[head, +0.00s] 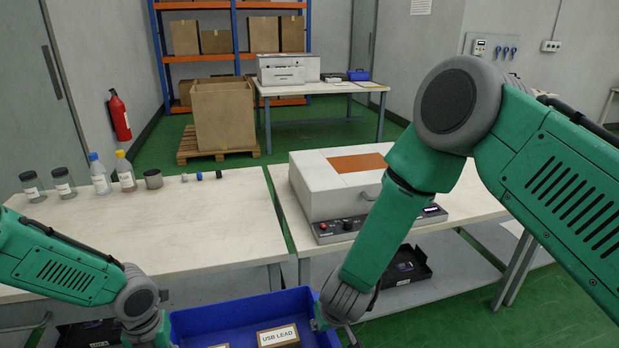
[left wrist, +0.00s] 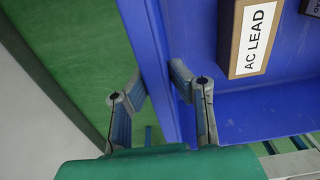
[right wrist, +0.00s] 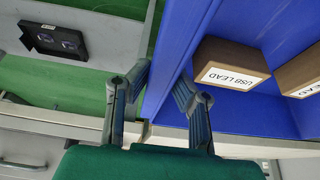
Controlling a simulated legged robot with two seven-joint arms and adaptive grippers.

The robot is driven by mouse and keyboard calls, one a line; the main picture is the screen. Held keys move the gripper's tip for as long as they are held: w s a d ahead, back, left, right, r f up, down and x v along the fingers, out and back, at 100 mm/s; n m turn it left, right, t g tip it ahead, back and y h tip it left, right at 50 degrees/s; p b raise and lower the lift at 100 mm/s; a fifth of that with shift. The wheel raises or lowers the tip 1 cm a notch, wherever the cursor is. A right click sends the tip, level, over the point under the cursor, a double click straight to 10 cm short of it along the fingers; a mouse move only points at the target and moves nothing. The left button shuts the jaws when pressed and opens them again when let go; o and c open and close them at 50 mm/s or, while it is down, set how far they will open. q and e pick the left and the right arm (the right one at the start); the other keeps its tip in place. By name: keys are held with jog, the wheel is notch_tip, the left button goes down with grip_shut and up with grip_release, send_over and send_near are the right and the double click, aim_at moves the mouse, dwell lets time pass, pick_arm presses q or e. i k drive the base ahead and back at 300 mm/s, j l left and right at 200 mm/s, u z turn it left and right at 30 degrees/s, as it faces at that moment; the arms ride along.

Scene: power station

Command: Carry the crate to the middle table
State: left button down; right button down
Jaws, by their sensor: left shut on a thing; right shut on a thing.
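The blue crate (head: 290,306) is at the bottom of the head view, held between my two arms. Its wall also shows in the left wrist view (left wrist: 160,60) and the right wrist view (right wrist: 181,50). Inside are a brown box labelled USB LEAD (head: 278,337) and, in the left wrist view, a box labelled AC LEAD (left wrist: 251,35). My left gripper (left wrist: 157,85) is shut on one crate wall, a finger on each side. My right gripper (right wrist: 165,85) is shut on the opposite wall in the same way. The crate's near part is cut off in the head view.
A left table (head: 200,215) holds jars and bottles. A table to its right (head: 460,190) bears a white machine (head: 325,190). A black tray (head: 405,268) lies on its lower shelf. A far table (head: 325,88) holds a printer. A cardboard box (head: 225,115) stands on a pallet.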

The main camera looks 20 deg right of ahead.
aim_at(477, 181)
jog(key=l, duration=4.55)
